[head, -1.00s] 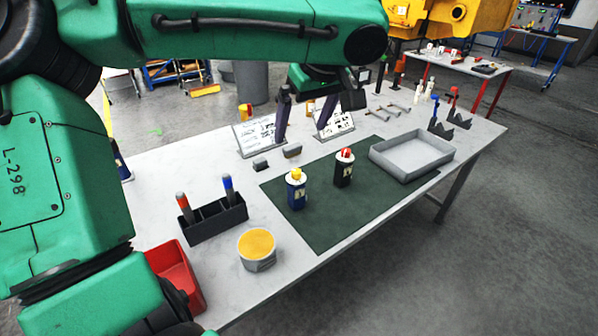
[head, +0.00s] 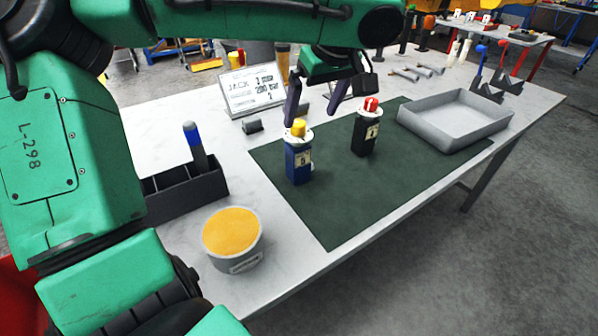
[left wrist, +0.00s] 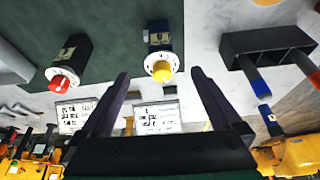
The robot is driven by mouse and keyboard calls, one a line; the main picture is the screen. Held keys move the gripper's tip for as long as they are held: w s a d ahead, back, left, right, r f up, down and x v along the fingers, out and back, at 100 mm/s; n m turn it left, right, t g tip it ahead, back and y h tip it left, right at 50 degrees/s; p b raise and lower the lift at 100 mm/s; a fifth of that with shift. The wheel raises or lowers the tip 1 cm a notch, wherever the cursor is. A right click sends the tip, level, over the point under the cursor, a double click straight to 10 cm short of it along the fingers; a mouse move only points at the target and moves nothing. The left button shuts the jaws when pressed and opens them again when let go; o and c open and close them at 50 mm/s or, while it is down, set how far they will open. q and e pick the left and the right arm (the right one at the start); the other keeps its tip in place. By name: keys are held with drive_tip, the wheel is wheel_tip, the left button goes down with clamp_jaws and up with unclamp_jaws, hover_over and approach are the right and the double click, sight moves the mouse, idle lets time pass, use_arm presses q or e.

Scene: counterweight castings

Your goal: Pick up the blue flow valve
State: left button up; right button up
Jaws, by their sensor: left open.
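The blue flow valve (head: 298,165) stands upright on the dark green mat (head: 345,205). It has a blue body, a pale label, a white flange and a yellow knob. In the left wrist view the valve (left wrist: 158,40) lies ahead, its yellow knob appearing between the fingertips. My left gripper (head: 311,117) is open and empty, just behind and above the valve's top in the head view. Its fingers (left wrist: 160,74) also show in the left wrist view. I cannot tell whether they touch the valve. My right gripper is not in view.
A black valve with a red knob (head: 367,130) stands right of the blue one. A grey tray (head: 425,129) is at the mat's right end. A black holder (head: 190,192) and a yellow-topped tin (head: 233,240) stand left. A sign (head: 250,92) stands behind.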

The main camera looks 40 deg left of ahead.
sight(298, 150)
use_arm(q)
drive_tip(key=x, duration=1.4)
drive_tip(key=shift+f, duration=0.1)
clamp_jaws()
